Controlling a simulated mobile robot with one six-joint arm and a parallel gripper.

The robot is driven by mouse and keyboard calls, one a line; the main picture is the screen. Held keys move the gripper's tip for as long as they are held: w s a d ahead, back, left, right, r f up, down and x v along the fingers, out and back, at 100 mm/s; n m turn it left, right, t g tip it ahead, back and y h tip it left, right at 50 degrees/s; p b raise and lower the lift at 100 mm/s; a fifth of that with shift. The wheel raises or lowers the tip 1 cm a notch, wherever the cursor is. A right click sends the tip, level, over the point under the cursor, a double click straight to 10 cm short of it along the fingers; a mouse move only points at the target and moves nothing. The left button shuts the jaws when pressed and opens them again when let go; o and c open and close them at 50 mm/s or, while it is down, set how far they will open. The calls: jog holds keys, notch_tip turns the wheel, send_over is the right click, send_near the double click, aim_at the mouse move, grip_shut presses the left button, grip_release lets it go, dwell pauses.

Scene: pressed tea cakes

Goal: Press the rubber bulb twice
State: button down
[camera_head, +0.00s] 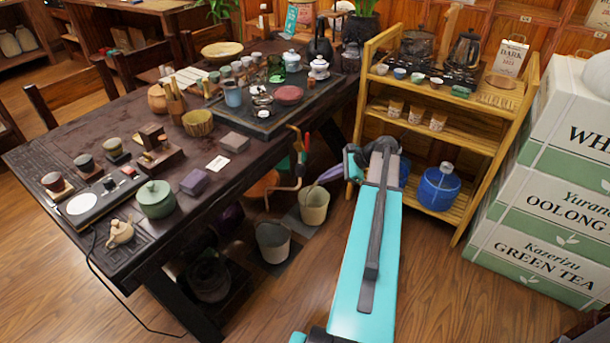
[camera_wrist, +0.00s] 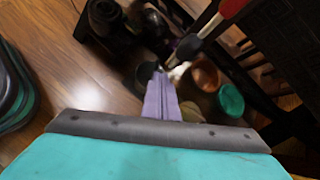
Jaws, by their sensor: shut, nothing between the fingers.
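I cannot pick out the rubber bulb for certain in either view. Red and black pieces (camera_head: 306,141) with a curved copper-coloured part beneath show beside the table's right edge. In the wrist view a red piece with a dark end (camera_wrist: 232,8) shows at the upper right, and a dark rounded thing (camera_wrist: 188,47) lies beyond my fingers. My gripper (camera_head: 318,182) has purple fingers, shut and empty, pointing left and down from my arm near the pale bucket. In the wrist view the shut fingers (camera_wrist: 158,76) point forward; whether they touch anything is unclear.
The dark table (camera_head: 130,230) with tea ware fills the left. A pale bucket (camera_head: 313,208) and a grey bucket (camera_head: 273,243) stand on the floor beside it. A yellow wooden shelf (camera_head: 455,135) holds a blue jug (camera_head: 438,190). Tea boxes (camera_head: 545,205) are stacked at right.

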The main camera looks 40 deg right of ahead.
aim_at(304, 175)
jog(key=shift+w+a+p, duration=0.25)
jog(key=shift+w, duration=0.7)
jog(key=shift+w+a+p, duration=0.2)
jog(key=shift+w+a, duration=0.05)
jog(key=shift+w, duration=0.7)
dwell(0.5)
jog(key=shift+w+a+p, duration=0.25)
jog(key=shift+w+p, duration=0.55)
jog(key=shift+w, duration=0.35)
dwell(1.6)
jog(key=shift+s, duration=0.15)
jog(key=shift+s+d+p, duration=0.15)
jog(key=shift+s+p, duration=0.05)
jog(key=shift+s, duration=0.3)
jog(key=shift+s+d+p, duration=0.15)
jog(key=shift+s+p, duration=0.05)
jog(key=shift+s, duration=0.3)
jog(key=shift+s, duration=0.1)
jog(key=shift+s+d+p, duration=0.2)
jog(key=shift+s+p, duration=0.05)
jog(key=shift+s, duration=0.55)
jog(key=shift+s+d+p, duration=0.15)
jog(key=shift+s+p, duration=0.1)
jog(key=shift+s, duration=0.5)
jog(key=shift+s+d+p, duration=0.2)
jog(key=shift+s+p, duration=0.05)
jog(key=shift+s, duration=0.55)
